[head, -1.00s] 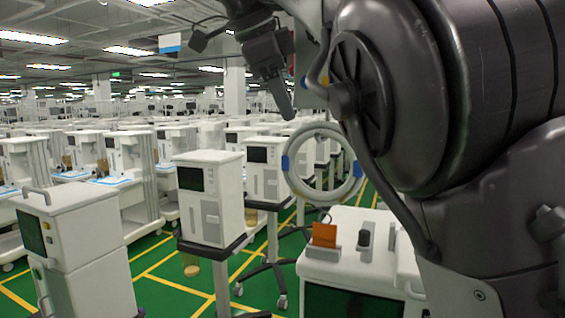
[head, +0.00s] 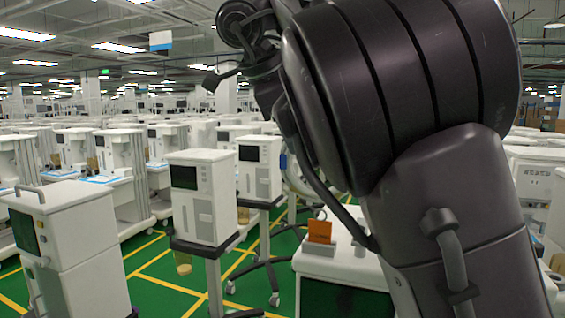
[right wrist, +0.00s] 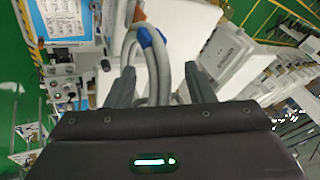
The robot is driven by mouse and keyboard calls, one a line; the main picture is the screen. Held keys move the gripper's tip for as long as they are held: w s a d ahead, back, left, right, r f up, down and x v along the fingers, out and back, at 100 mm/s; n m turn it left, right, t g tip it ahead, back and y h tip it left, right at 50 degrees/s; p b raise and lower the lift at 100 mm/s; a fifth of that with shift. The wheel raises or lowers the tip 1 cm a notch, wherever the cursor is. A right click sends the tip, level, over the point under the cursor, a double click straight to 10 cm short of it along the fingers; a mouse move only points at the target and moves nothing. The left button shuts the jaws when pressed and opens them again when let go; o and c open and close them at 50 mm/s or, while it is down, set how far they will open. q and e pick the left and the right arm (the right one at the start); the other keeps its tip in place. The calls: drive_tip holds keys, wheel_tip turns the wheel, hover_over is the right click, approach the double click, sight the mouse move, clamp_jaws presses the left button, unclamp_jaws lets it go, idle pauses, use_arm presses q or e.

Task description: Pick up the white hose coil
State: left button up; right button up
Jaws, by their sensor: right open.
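The white hose coil (right wrist: 152,62) shows in the right wrist view as a grey-white loop with blue bands. It rises between the two dark fingers of my right gripper (right wrist: 157,80). The gripper is open, with one finger on each side of the hose; I cannot tell whether either touches it. In the head view only a sliver of the coil (head: 293,172) shows, above the white cart, with the rest behind my right arm. My right gripper's fingers cannot be made out there. My left gripper is in neither current view.
A white cart (head: 340,262) with an orange block (head: 319,231) on top stands below the coil. A white monitor unit (head: 203,197) on a stand is to its left, and another cart (head: 68,225) is at the far left. Green floor shows between them.

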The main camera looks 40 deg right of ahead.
drive_tip(key=shift+d, duration=0.15)
clamp_jaws()
idle(0.4)
